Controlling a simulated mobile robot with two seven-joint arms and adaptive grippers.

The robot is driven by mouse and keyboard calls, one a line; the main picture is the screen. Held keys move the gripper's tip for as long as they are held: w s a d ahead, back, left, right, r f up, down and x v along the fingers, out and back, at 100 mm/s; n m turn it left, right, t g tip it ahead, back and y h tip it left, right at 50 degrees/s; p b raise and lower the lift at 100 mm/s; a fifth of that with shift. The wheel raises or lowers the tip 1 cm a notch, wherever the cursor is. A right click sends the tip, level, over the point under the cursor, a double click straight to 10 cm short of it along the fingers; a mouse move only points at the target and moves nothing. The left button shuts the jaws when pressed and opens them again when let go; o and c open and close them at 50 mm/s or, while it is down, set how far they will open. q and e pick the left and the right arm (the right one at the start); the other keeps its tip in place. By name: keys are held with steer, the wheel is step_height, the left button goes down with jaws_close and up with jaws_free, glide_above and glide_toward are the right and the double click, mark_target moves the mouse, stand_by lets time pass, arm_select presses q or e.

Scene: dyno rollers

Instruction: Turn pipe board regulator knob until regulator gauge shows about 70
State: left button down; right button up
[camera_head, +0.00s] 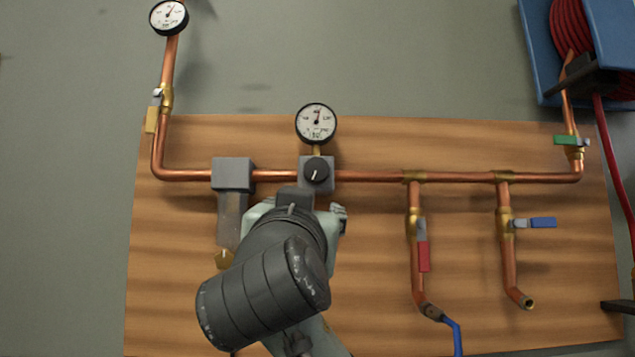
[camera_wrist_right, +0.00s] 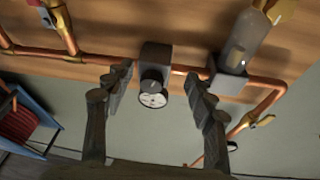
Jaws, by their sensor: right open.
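The regulator knob (camera_head: 317,171) is black and round with a pale pointer mark, on a grey regulator block (camera_head: 305,186) in the pipe line.
A second gauge (camera_head: 169,17) is at the upper left. A filter bowl (camera_head: 230,215) hangs left of my right gripper. Valves with red (camera_head: 424,256) and blue (camera_head: 543,222) handles are to the right. A blue hose reel (camera_head: 540,50) is at the upper right.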

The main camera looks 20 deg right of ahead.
mark_target(316, 173)
steer(key=shift+m+t+h, duration=0.4)
steer(key=shift+m, duration=0.1)
steer(key=w+r, duration=0.1)
steer(key=r, duration=0.1)
steer(key=w+d+r+p, duration=0.1)
steer(key=r, duration=0.1)
steer(key=w+d+r, duration=0.1)
steer(key=r, duration=0.1)
steer(key=shift+d+p, duration=0.2)
steer(key=shift+p, duration=0.15)
arm_select(q)
steer(key=shift+w+d+f, duration=0.15)
steer(key=shift+w+f, duration=0.05)
steer(key=shift+f, duration=0.75)
steer(key=shift+w+d+f, duration=0.1)
steer(key=shift+w+f, duration=0.05)
steer(key=shift+f, duration=0.8)
arm_select(e)
steer(key=shift+w+d+r, duration=0.15)
steer(key=shift+w, duration=0.35)
steer(key=shift+c, duration=0.2)
steer(key=c, duration=1.1)
